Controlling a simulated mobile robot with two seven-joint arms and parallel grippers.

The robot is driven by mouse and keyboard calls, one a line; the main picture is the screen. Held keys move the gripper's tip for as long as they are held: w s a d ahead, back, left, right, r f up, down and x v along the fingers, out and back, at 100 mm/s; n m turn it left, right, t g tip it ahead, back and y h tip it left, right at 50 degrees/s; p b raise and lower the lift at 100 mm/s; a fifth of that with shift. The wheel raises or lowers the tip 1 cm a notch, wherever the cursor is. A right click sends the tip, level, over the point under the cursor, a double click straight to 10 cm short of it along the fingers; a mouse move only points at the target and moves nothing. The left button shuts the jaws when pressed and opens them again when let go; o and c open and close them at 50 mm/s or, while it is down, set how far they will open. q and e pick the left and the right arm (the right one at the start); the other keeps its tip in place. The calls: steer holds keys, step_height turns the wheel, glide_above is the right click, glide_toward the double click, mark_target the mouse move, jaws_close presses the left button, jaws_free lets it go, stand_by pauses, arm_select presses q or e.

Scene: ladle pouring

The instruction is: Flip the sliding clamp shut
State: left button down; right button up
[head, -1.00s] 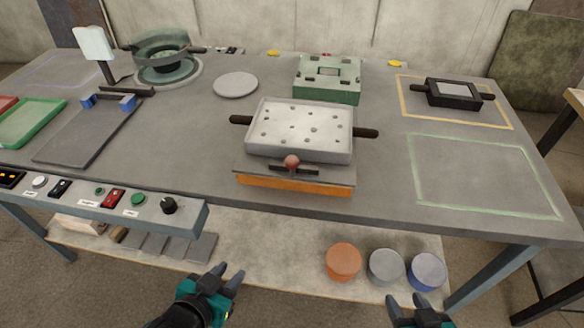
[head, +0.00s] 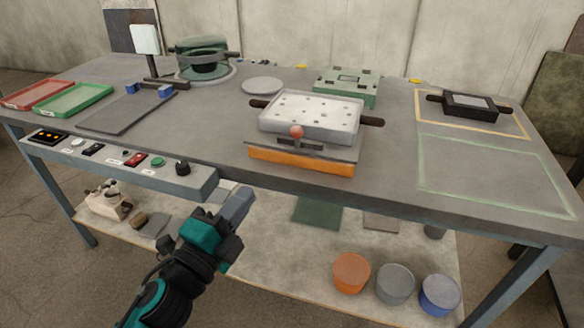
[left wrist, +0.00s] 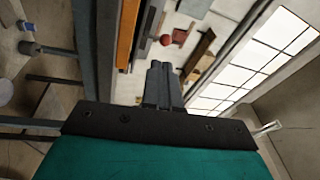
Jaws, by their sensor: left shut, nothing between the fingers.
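The sliding clamp has a red ball knob (head: 297,131) on a dark bar at the front of an orange-fronted base (head: 300,158). A pale perforated box (head: 312,115) with dark side handles sits on that base, behind the knob. My left gripper (head: 238,205) is shut and empty, below and left of the base, in front of the table's front edge and apart from the clamp. The left wrist view shows its closed fingers (left wrist: 163,80), with the red knob (left wrist: 165,40) and orange base (left wrist: 127,32) beyond them. My right gripper is not in view.
A control panel (head: 110,160) runs along the table's front left edge. A green block (head: 346,84) stands behind the box. A green-outlined area (head: 490,175) at the right is empty. Several lidded cans (head: 395,280) stand on the lower shelf.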

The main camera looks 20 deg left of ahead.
arm_select(q)
steer(key=shift+s+d+r+m, duration=0.35)
steer(key=shift+d+r+m, duration=0.15)
steer(key=shift+m, duration=0.3)
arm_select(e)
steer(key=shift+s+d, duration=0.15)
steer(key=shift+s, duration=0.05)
arm_select(q)
steer(key=shift+a, duration=0.1)
steer(key=p, duration=0.2)
glide_toward(294, 136)
steer(key=x, duration=0.6)
steer(key=shift+w, duration=0.45)
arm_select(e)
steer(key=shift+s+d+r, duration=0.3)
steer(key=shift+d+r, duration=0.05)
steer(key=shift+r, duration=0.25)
arm_select(q)
steer(key=shift+w, duration=0.1)
